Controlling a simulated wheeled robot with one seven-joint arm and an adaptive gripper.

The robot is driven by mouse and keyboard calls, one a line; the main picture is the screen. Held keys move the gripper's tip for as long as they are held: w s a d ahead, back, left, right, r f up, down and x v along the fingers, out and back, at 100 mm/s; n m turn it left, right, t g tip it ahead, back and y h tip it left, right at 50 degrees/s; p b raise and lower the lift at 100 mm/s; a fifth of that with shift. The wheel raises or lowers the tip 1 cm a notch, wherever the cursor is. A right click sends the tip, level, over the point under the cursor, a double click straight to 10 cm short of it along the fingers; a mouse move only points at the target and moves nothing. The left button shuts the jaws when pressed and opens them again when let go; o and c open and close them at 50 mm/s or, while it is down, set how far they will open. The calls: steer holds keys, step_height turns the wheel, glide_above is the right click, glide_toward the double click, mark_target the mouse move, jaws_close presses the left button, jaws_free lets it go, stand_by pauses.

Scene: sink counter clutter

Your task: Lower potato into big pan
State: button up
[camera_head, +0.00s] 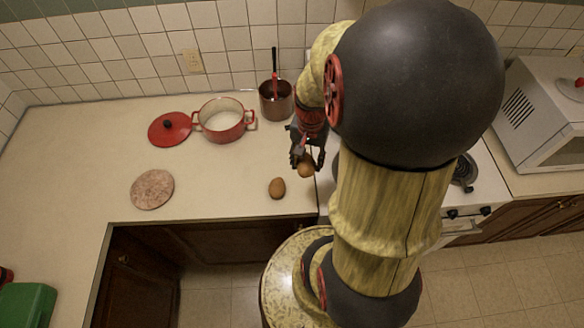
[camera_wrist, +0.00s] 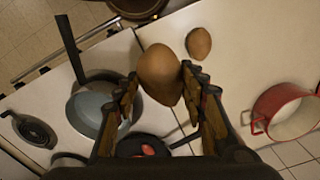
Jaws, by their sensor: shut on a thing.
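My gripper (camera_head: 306,158) is shut on a brown potato (camera_head: 305,170), held near the right end of the counter. In the wrist view the held potato (camera_wrist: 160,74) sits between the fingertips of my gripper (camera_wrist: 160,92). A grey-blue pan (camera_wrist: 84,106) with a long dark handle lies to the left of the fingers in the wrist view, apart from the potato. A darker pan (camera_wrist: 128,148) with something red in it is partly hidden behind my gripper. Which one is the big pan I cannot tell for certain. My arm hides the stove pans in the head view.
A second potato (camera_head: 277,188) lies on the counter near its front edge. A red pot (camera_head: 222,134), a red lid (camera_head: 170,129) and a brown saucepan (camera_head: 277,108) stand toward the wall. A round speckled board (camera_head: 152,189) lies left. A microwave (camera_head: 535,110) stands right.

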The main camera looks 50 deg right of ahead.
steer(key=s+d, duration=0.3)
steer(key=d, duration=0.7)
steer(key=s+d, duration=0.4)
steer(key=d, duration=0.7)
steer(key=shift+s+d, duration=0.2)
steer(key=shift+f, duration=0.3)
step_height(320, 180, down, 11)
steer(key=b, duration=0.6)
steer(key=shift+r, duration=0.2)
stand_by(0.9)
steer(key=shift+f+b, duration=1.15)
steer(key=shift+f, duration=0.65)
stand_by(1.4)
